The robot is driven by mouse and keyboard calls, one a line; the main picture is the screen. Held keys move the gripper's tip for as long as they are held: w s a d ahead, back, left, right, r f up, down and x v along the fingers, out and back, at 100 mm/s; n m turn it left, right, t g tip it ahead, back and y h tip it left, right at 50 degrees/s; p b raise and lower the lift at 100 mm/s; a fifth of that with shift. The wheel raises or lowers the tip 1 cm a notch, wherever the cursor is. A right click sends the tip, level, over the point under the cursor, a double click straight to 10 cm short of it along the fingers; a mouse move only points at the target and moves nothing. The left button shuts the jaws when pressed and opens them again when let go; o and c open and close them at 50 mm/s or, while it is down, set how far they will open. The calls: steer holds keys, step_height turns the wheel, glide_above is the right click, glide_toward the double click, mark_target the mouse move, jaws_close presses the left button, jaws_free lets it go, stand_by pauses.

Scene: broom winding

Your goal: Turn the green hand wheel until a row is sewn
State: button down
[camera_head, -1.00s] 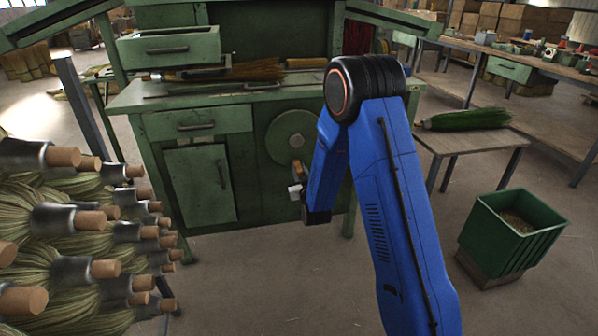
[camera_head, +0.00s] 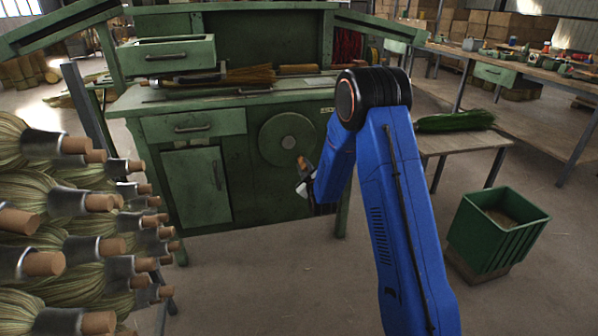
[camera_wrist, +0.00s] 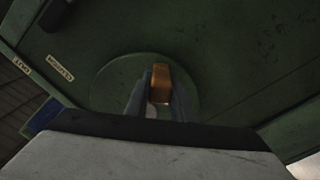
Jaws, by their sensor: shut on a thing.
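My gripper (camera_head: 305,178) is at this handle, partly hidden by my blue arm. In the wrist view the two fingers of my gripper (camera_wrist: 159,98) lie on either side of the handle (camera_wrist: 161,77) and are shut on it. The wheel disc (camera_wrist: 112,86) shows behind them. No sewn row can be made out. A broom (camera_head: 250,75) with brown bristles lies on the bench top.
Stacked brooms (camera_head: 65,200) with wooden stubs crowd the left. A small table (camera_head: 460,143) with a green broom (camera_head: 455,121) stands at right, and a green bin (camera_head: 497,230) is in front of it. The floor before the bench is clear.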

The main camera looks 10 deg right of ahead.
steer(key=d+n, duration=0.1)
steer(key=d+r+n, duration=0.1)
steer(key=n, duration=0.1)
steer(key=shift+r, duration=0.3)
step_height(320, 180, up, 6)
steer(key=d+n, duration=0.2)
steer(key=n, duration=0.5)
steer(key=shift+d+f+n, duration=0.15)
steer(key=shift+d+n, duration=0.1)
steer(key=shift+n, duration=0.15)
steer(key=c, duration=1.5)
jaws_free()
steer(key=s, duration=1.7)
steer(key=shift+s, duration=0.25)
